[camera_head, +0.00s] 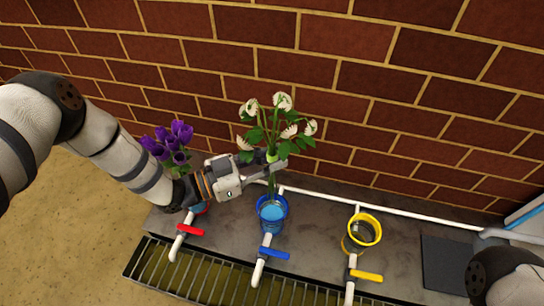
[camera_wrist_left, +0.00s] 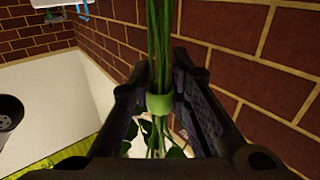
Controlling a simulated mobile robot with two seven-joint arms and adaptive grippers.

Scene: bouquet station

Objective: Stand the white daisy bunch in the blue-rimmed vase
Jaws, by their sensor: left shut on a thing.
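The white daisy bunch (camera_head: 284,103) is upright in the head view, its white heads and green leaves above my left gripper (camera_head: 276,166). That gripper is shut around its stems. In the left wrist view the green stems (camera_wrist_left: 159,45) and a green band (camera_wrist_left: 160,103) show between the fingers of the left gripper (camera_wrist_left: 170,90). The blue-rimmed vase (camera_head: 272,201) stands below the bunch, with blue inside. The stems reach down toward its far rim; I cannot tell whether their ends are inside. My right gripper is out of view.
Purple flowers (camera_head: 170,146) stand at the left behind a red-handled tap (camera_head: 190,230). A blue-handled tap (camera_head: 274,253) is in front of the blue vase. A yellow-rimmed vase (camera_head: 364,230) stands to the right, with a yellow-handled tap (camera_head: 366,275). A white pipe (camera_head: 395,211) and brick wall (camera_head: 410,100) run behind.

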